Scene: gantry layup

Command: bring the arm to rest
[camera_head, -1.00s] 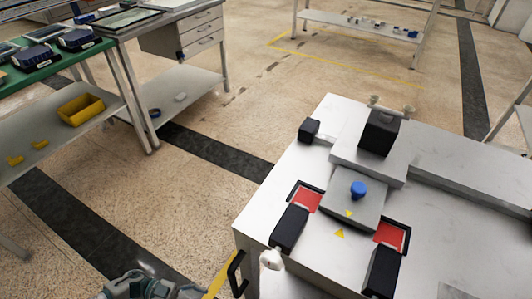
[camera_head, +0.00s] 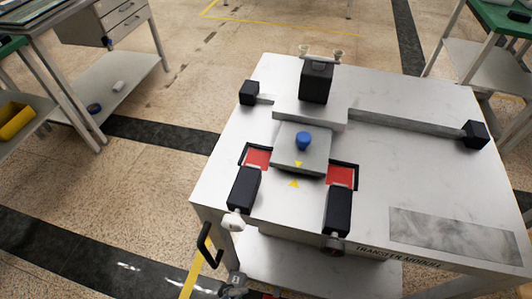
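The task names only my arm. At the bottom edge, left of centre, a small grey mechanical part shows beside the table's black handle (camera_head: 207,245). It may be part of my arm, but I cannot tell which part. No gripper fingers can be made out. The transfer module table (camera_head: 430,190) stands in front of me. On it, a grey plate with a blue knob (camera_head: 303,141) sits between two red pads, the left red pad (camera_head: 257,158) and the right red pad (camera_head: 341,176). Black blocks lie in front of both pads.
A crossbar (camera_head: 400,125) runs along the table to a black end block (camera_head: 475,134). A workbench with drawers (camera_head: 122,22) and a yellow bin (camera_head: 14,120) are at left. A green-topped bench (camera_head: 502,18) is at upper right. Open floor lies left of the table.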

